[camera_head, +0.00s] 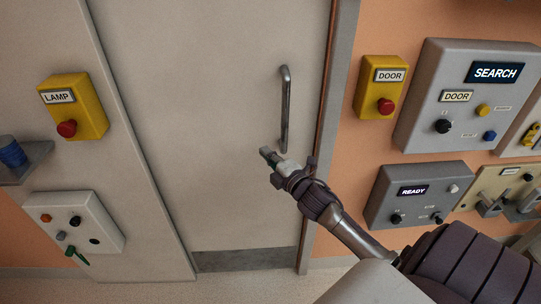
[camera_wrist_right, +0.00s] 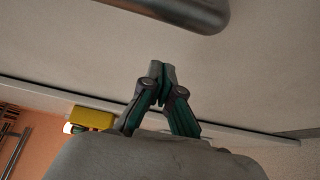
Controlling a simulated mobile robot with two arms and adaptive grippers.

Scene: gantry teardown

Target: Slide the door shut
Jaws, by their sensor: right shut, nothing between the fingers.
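The door (camera_head: 215,100) is a pale sliding panel with a dark kick strip at its foot. Its right edge lies at the brown-lined frame (camera_head: 328,100); I cannot tell if a gap is left there. A vertical metal handle (camera_head: 285,110) stands near that edge. My right gripper (camera_head: 266,152) is shut and empty, just below and left of the handle's lower end, apart from it. In the right wrist view the shut fingertips (camera_wrist_right: 162,68) are before the pale panel, with the handle (camera_wrist_right: 185,8) at the top. My left gripper is not in view.
A yellow DOOR box (camera_head: 381,87) with a red button is on the orange wall right of the frame. A SEARCH panel (camera_head: 465,95) and a READY panel (camera_head: 415,195) are farther right. A yellow LAMP box (camera_head: 73,106) and a white control box (camera_head: 75,222) are at left.

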